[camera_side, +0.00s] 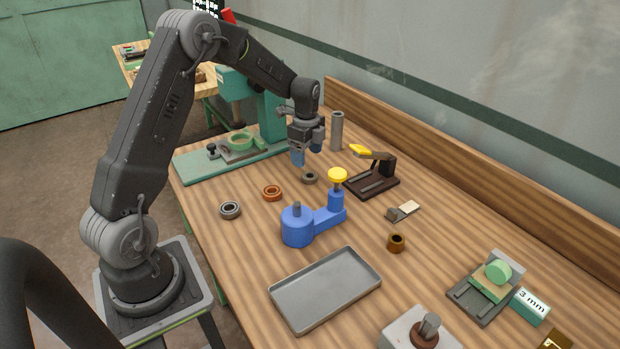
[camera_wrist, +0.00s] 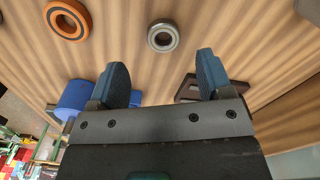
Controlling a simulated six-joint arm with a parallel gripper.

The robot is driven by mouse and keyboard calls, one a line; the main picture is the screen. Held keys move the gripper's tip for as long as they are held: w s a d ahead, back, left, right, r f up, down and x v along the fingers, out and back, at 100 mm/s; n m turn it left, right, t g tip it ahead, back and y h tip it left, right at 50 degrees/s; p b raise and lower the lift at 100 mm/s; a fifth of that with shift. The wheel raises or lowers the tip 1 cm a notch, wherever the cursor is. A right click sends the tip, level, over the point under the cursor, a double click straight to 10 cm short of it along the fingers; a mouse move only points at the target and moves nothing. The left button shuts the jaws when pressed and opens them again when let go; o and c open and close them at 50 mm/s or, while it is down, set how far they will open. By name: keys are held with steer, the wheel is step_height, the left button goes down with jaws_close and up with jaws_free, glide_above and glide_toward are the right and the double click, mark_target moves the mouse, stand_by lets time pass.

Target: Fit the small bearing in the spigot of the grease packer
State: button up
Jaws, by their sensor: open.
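A small grey bearing (camera_side: 310,177) lies flat on the wooden bench, just below my gripper (camera_side: 307,156). In the wrist view the bearing (camera_wrist: 163,36) is a steel ring with a dark centre, ahead of the fingertips and between their lines. My gripper (camera_wrist: 160,68) is open and empty, with blue fingers pointing down, apart from the bearing. The grease packer (camera_side: 298,228) is blue, with a short grey stub on its round body and a yellow knob (camera_side: 338,175) on a second post. Part of the packer (camera_wrist: 78,98) shows behind the left finger.
An orange ring (camera_side: 272,192) and a larger grey bearing (camera_side: 230,210) lie to the left. A dark tool with a yellow lever (camera_side: 370,180) stands right of the small bearing. A green press (camera_side: 265,125) stands behind. An empty grey tray (camera_side: 325,288) lies in front.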

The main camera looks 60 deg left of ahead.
mark_target(307, 174)
steer(key=shift+w+d+f, duration=0.1)
steer(key=shift+f, duration=1.55)
steer(key=shift+w+f, duration=0.1)
steer(key=shift+f, duration=1.55)
steer(key=shift+c, duration=0.5)
steer(key=c, duration=1)
steer(key=shift+o, duration=0.2)
